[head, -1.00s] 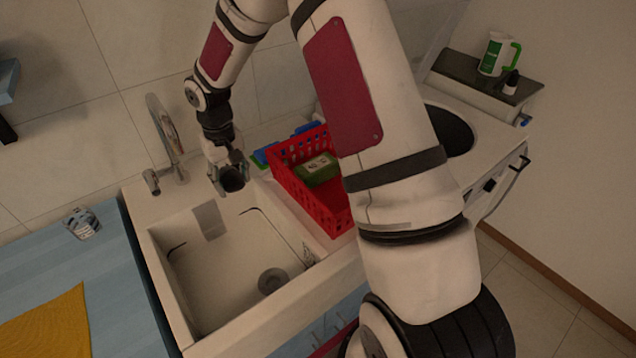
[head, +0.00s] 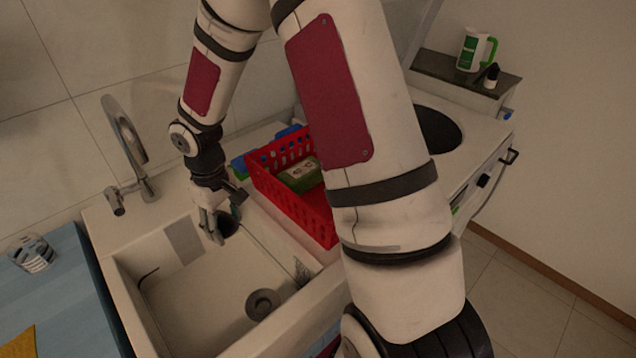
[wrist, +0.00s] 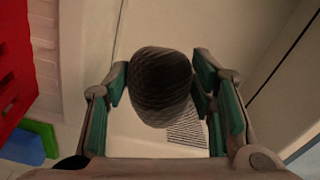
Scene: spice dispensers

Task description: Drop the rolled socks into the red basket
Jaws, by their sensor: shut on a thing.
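The rolled socks (wrist: 160,85) are a dark grey, ribbed ball. My gripper (head: 222,226) is shut on them, and in the wrist view its green-padded fingers (wrist: 160,88) press on both sides of the ball. In the head view the socks (head: 228,226) show as a dark patch at the fingers, over the sink's back right part. The red basket (head: 268,181) stands to the right of my gripper, on the ledge beside the sink. Its right part is hidden behind my arm. In the wrist view the red basket (wrist: 18,60) shows at the left edge.
A green package (head: 300,174) lies in the basket. Blue and green items (head: 243,164) lie behind it. The sink (head: 205,290) opens below, with a faucet (head: 130,150) to its left. A jug (head: 475,50) stands on a shelf at the far right.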

